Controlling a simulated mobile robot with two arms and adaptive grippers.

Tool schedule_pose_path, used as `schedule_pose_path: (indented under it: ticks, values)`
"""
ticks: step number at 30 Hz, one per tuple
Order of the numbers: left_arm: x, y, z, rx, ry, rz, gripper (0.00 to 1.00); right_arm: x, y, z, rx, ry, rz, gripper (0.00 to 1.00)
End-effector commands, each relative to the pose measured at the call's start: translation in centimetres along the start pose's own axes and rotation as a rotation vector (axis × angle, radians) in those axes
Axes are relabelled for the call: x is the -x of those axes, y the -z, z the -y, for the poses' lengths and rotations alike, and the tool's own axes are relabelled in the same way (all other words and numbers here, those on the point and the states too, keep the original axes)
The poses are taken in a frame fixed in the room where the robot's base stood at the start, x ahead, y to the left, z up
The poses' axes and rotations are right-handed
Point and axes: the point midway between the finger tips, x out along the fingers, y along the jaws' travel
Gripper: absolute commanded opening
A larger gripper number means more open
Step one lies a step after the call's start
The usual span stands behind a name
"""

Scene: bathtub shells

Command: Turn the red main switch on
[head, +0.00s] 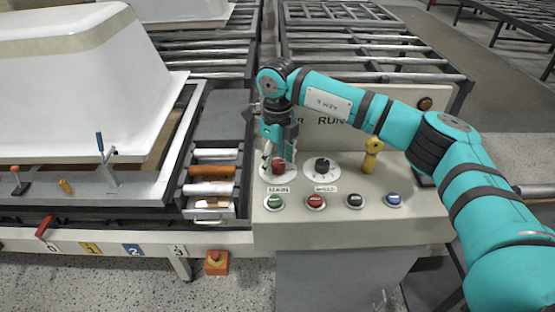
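The red main switch (278,166) is a red knob on a round white plate labelled MAIN, at the left of the control panel top in the head view. My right gripper (279,157) points down directly over it, with one finger on each side of the knob's upper part. Whether the fingers touch the knob cannot be told, and the gripper partly hides its far side. My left gripper is not in view.
Right of the switch are a black knob (322,166) labelled MOLD and a yellow lever (371,154). Several push buttons line the panel front, including a green one (274,202). A white tub shell (75,85) lies on the left frame. A roller tray (212,185) adjoins the panel.

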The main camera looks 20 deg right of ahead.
Motion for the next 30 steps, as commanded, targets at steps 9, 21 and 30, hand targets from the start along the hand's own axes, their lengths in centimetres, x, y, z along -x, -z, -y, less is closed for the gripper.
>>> schedule_pose_path:
  ticks: [9, 21, 30]
  values:
    - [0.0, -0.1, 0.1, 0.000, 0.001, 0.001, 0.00, 0.3, 0.0, 0.0, 0.001, -0.001, -0.002, 0.57]
    - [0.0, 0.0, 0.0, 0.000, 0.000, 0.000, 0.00, 7.8, 0.0, 0.0, 0.001, 0.001, 0.001, 0.57]
    - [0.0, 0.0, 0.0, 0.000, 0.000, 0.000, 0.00, 11.6, 0.0, 0.0, 0.001, -0.001, -0.002, 0.57]
